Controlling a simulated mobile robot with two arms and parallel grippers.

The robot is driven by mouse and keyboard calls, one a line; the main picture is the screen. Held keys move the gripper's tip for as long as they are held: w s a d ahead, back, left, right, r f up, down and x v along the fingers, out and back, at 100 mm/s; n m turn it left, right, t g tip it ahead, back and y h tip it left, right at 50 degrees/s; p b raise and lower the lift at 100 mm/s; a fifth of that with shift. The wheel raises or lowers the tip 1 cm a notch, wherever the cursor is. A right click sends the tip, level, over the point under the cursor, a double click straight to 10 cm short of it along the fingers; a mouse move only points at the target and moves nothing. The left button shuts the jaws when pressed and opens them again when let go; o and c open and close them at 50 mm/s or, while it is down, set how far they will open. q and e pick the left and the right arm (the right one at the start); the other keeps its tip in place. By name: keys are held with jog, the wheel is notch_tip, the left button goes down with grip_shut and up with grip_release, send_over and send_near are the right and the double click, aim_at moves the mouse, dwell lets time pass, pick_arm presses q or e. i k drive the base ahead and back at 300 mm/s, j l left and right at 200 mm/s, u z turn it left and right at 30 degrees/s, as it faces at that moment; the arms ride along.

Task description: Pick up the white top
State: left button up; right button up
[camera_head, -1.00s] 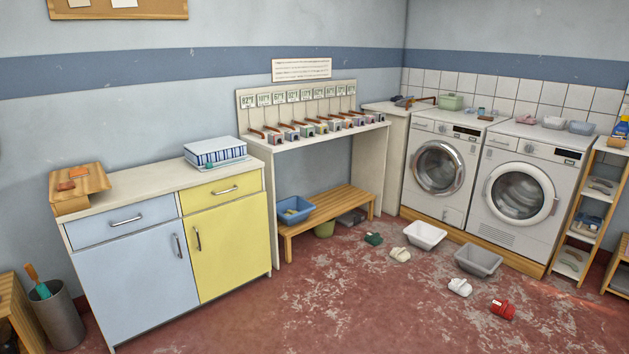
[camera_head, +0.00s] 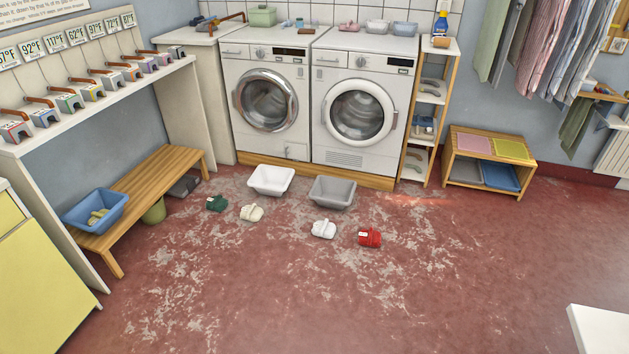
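I cannot make out a white top for certain in the head view. Several garments hang at the upper right, among them a pink striped shirt (camera_head: 541,45) and a pale green one (camera_head: 492,42); none is plainly white. Both washing machines have closed round doors, and what lies behind the glass is unclear. Neither of my grippers is in view.
White (camera_head: 272,181) and grey (camera_head: 332,192) basins stand on the floor before the left (camera_head: 266,100) and right (camera_head: 360,105) washing machines. Red (camera_head: 369,237) and white (camera_head: 324,229) clogs lie nearby. A white surface corner (camera_head: 602,330) shows at lower right. Open floor fills the foreground.

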aim_at(324, 229)
jog(key=i+z, duration=0.1)
jog(key=i, duration=0.4)
jog(key=i+u, duration=0.1)
jog(key=i, duration=0.35)
jog(key=i+l+u, duration=0.1)
jog(key=i, duration=0.35)
jog(key=i+l+u, duration=0.1)
jog(key=i, duration=0.3)
jog(key=l, duration=0.1)
